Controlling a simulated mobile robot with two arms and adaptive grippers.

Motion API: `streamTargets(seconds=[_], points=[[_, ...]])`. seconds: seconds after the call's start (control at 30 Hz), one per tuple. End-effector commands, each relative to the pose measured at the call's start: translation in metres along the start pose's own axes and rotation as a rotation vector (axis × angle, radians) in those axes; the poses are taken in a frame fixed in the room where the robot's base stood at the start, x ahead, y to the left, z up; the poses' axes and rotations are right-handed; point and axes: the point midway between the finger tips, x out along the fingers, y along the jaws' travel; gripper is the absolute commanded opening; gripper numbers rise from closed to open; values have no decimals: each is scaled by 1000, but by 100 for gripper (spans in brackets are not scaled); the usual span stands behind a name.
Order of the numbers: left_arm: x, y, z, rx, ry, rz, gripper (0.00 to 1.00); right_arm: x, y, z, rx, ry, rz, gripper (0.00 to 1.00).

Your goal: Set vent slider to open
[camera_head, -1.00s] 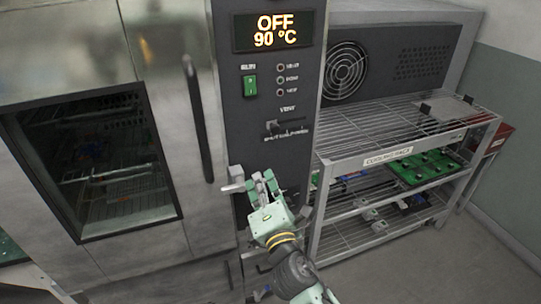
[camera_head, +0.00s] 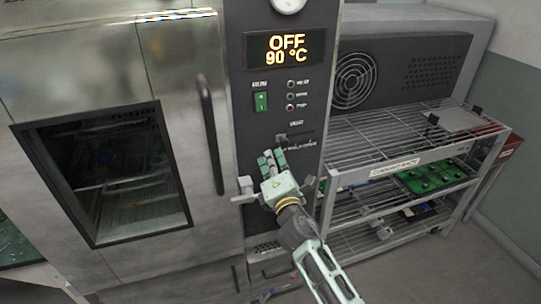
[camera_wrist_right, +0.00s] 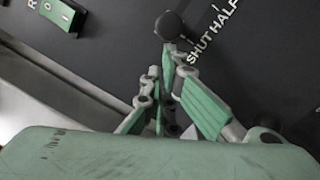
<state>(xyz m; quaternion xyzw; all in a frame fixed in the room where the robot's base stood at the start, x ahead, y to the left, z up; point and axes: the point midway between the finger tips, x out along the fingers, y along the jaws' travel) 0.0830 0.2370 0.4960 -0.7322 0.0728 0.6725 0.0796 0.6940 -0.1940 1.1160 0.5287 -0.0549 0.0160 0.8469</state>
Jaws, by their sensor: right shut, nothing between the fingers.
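The vent slider has a dark knob (camera_head: 281,138) near the left end of its slot on the dark control panel (camera_head: 262,200), under the word VENT. In the right wrist view the round black knob (camera_wrist_right: 173,25) is beside the printed words SHUT and HALF. My right gripper (camera_head: 268,158) is shut and empty, just below the knob and slightly left of it. In the wrist view its green-padded fingers (camera_wrist_right: 172,52) reach up to the knob; I cannot tell whether they touch it. My left gripper is not in view.
The display (camera_head: 285,54) reads OFF, 90 °C. A green rocker switch (camera_head: 261,101) is above and left of the slider. The oven door handle (camera_head: 211,135) stands out left of the panel. A wire cooling rack (camera_head: 400,140) stands at the right.

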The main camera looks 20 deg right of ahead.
Motion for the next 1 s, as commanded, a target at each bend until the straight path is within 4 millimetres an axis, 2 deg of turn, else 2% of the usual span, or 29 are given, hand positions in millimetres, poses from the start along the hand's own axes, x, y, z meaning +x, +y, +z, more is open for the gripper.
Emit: streamTargets(seconds=[0.33,0.43,0.7,0.83,1.0], points=[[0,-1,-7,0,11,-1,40,0,-2,4,-2,-1,0,0],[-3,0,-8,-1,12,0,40,2,-10,20,-6,-2,-2,0],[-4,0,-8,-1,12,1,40,6,-40,80,-7,-3,-1,0],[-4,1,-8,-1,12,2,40,7,-47,95,-3,-2,-1,0],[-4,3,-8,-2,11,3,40,7,-49,99,-1,-3,-1,0]])
